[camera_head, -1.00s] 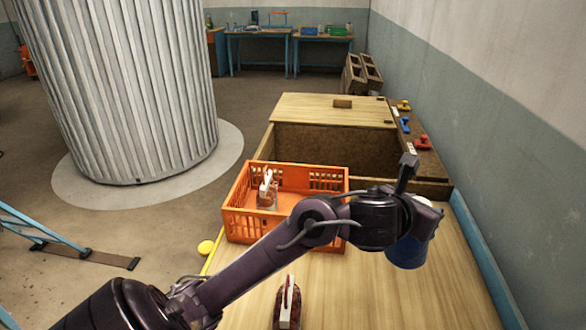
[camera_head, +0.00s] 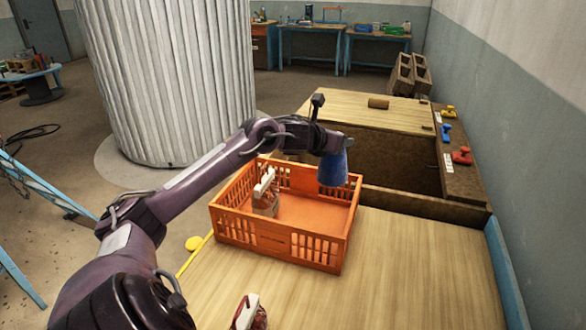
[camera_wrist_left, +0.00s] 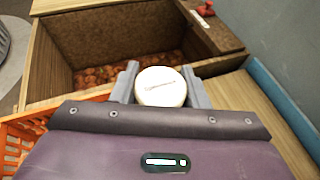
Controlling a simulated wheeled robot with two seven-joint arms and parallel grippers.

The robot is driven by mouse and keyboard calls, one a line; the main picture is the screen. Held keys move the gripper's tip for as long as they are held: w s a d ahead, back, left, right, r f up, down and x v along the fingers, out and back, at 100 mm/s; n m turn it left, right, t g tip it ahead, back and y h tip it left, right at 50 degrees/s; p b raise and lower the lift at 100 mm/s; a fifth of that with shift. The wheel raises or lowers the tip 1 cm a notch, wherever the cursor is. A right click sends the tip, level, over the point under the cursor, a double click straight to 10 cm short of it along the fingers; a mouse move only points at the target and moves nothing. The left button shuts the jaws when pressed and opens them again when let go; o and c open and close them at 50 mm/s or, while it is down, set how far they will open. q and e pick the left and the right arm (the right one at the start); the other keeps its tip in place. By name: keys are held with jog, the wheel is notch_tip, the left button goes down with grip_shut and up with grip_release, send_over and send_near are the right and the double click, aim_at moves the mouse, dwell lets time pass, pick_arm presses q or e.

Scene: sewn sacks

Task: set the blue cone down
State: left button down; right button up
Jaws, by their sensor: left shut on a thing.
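The blue cone (camera_head: 332,172) hangs upright below my left gripper (camera_head: 332,150) in the head view, its wider end down. My left gripper is shut on its top. The wrist view shows the cone's pale round top (camera_wrist_left: 160,87) between the two grey fingers. In the head view, the cone overlaps the back right corner of the orange crate (camera_head: 262,240); it appears raised, and its exact height is unclear. My right gripper is not in view.
A sack (camera_head: 264,200) stands in the crate; another (camera_head: 248,314) is at the front edge. Behind is a wooden bin (camera_head: 425,208) with brownish-orange contents and an open compartment. Yellow, blue and red handles (camera_head: 461,156) lie on its right ledge. The tabletop right of the crate is clear.

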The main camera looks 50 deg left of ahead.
pick_arm(q)
jog(key=shift+a+f, duration=0.2)
jog(key=shift+f, duration=0.1)
notch_tip(320, 180, down, 19)
jog(key=p, duration=0.3)
jog(key=shift+f, duration=0.15)
jog(key=shift+f, duration=0.1)
jog(key=c, duration=0.8)
grip_release()
jog(key=shift+f, duration=0.1)
